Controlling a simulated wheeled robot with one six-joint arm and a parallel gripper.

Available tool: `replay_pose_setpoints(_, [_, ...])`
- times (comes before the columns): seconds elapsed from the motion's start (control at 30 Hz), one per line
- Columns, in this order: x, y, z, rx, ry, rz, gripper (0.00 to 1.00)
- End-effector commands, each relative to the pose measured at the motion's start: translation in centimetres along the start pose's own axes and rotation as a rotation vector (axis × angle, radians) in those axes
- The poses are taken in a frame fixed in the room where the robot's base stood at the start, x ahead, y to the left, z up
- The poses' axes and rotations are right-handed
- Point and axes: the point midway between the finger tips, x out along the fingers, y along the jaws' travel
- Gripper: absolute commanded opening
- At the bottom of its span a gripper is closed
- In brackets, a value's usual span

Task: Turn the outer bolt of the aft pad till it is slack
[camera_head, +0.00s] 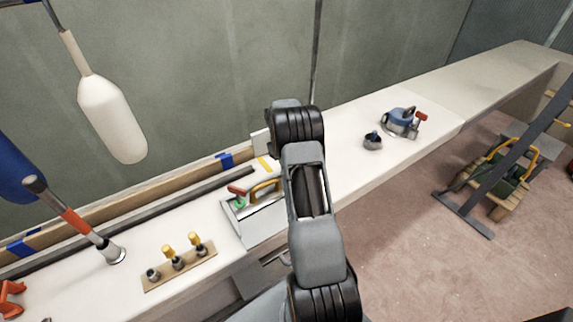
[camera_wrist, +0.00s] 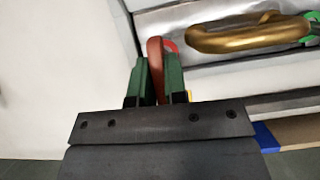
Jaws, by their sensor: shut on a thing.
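My gripper (camera_wrist: 159,85) has its green fingers shut on a reddish-brown handle (camera_wrist: 155,62) in the wrist view. The handle stands beside the brass-yellow grip of a grey metal tray (camera_wrist: 205,12). What the handle belongs to is mostly hidden by the fingers. In the head view my arm hides the gripper, and the tray (camera_head: 262,228) sits left of the arm on the bench. I cannot tell which fitting is the aft pad, and no outer bolt can be made out.
A plate with yellow-topped pieces (camera_head: 180,265) lies on the bench at front left. A blue fitting with a red handle (camera_head: 400,122) and a small grey fitting (camera_head: 372,141) stand right of the arm. A white fender (camera_head: 112,120) hangs at left. Bench (camera_head: 350,180) between is clear.

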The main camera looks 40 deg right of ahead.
Motion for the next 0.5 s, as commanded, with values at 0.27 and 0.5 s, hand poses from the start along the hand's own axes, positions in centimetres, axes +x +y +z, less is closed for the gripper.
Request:
replay_pose_setpoints(0.27, [1.00,-0.13,-0.02,-0.001,-0.014,-0.006,0.37])
replay_pose_setpoints(0.5, [0.70,-0.10,0.01,0.000,-0.012,-0.005,0.38])
